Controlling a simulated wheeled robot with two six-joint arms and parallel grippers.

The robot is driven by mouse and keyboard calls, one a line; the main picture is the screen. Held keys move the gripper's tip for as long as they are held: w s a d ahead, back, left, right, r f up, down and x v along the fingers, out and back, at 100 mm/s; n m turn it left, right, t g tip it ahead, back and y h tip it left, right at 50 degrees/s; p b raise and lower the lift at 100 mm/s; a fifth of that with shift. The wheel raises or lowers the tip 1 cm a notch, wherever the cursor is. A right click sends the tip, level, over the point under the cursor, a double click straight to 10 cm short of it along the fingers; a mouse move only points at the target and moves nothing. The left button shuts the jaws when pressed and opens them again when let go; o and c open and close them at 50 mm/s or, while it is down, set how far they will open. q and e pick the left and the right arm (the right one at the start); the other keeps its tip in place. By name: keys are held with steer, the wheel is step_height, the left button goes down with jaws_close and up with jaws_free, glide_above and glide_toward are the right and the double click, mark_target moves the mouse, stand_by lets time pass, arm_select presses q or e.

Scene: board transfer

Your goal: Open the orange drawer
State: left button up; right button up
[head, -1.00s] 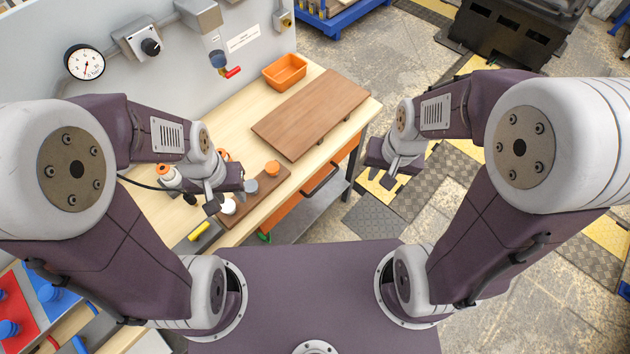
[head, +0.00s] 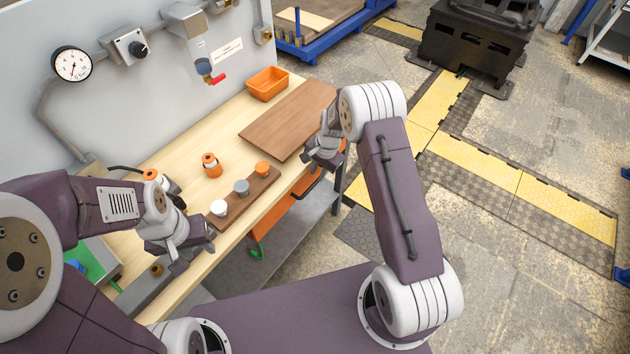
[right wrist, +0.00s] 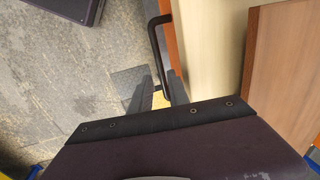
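The orange drawer (head: 272,220) is under the workbench's front edge in the head view, with a dark bar handle (head: 309,187). The drawer looks shut. In the right wrist view the black handle (right wrist: 155,45) stands out from the narrow orange front (right wrist: 170,50), ahead of the gripper. My right gripper (head: 325,160) is above and near the handle, apart from it, and looks open and empty; its fingertips are hard to make out. My left gripper (head: 195,255) is open and empty over the near left end of the bench.
A dark wooden board (head: 285,122) lies on the bench, with an orange bin (head: 268,84) behind it. A brown strip (head: 233,211) carries small white, grey and orange pieces. The floor right of the bench is open.

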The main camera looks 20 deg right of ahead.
mark_target(315, 183)
steer(key=f, duration=0.4)
steer(key=w+f, duration=0.1)
steer(key=f, duration=0.1)
steer(key=shift+a, duration=0.25)
steer(key=shift+r, duration=0.1)
jaws_close()
stand_by(0.9)
